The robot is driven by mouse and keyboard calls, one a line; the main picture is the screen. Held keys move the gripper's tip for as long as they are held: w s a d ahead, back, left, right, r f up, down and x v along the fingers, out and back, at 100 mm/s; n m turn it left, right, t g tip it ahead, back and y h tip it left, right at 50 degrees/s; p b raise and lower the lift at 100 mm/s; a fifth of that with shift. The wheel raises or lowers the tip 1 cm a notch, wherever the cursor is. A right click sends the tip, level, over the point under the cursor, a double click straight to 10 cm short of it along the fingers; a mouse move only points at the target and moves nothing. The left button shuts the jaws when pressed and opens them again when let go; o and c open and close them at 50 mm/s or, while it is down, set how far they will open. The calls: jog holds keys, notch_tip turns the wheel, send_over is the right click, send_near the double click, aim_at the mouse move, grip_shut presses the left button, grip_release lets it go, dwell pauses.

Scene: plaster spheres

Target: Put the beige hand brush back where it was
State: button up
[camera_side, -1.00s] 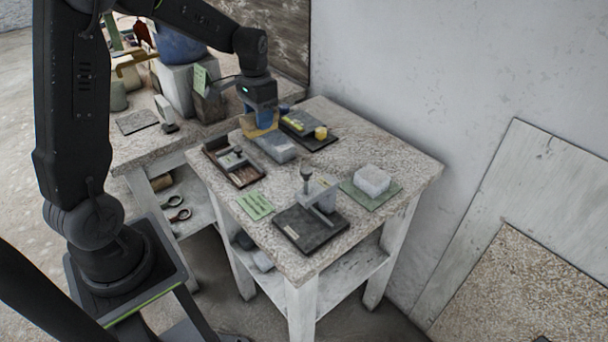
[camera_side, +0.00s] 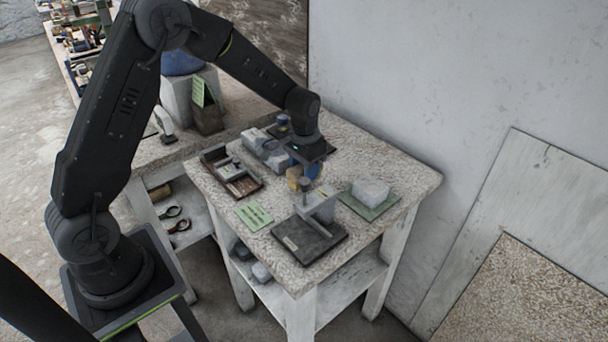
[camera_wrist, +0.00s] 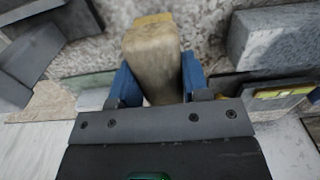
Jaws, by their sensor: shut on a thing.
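My gripper (camera_side: 303,174) hangs low over the middle of the small table. Its blue fingers are shut on the beige hand brush (camera_side: 294,178), which shows between them in the wrist view (camera_wrist: 153,62) as a worn beige block with a yellowish far end. In the side view the brush is partly hidden by the fingers and seems clear of the tabletop, though the gap is hard to judge. It is just behind the black-based stand with a grey block (camera_side: 309,242). No marked spot for the brush is clear to me.
A brown tray (camera_side: 243,188) with tools lies left of my gripper, and grey blocks (camera_side: 266,148) lie behind it. A pale block (camera_side: 371,190) on a green mat (camera_side: 370,211) stands to the right. A green card (camera_side: 254,215) lies near the front left edge. The right back tabletop is bare.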

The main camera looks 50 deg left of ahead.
jog(key=shift+f, duration=1.1)
jog(key=shift+f, duration=0.15)
jog(key=o, duration=0.8)
jog(key=shift+o, duration=0.2)
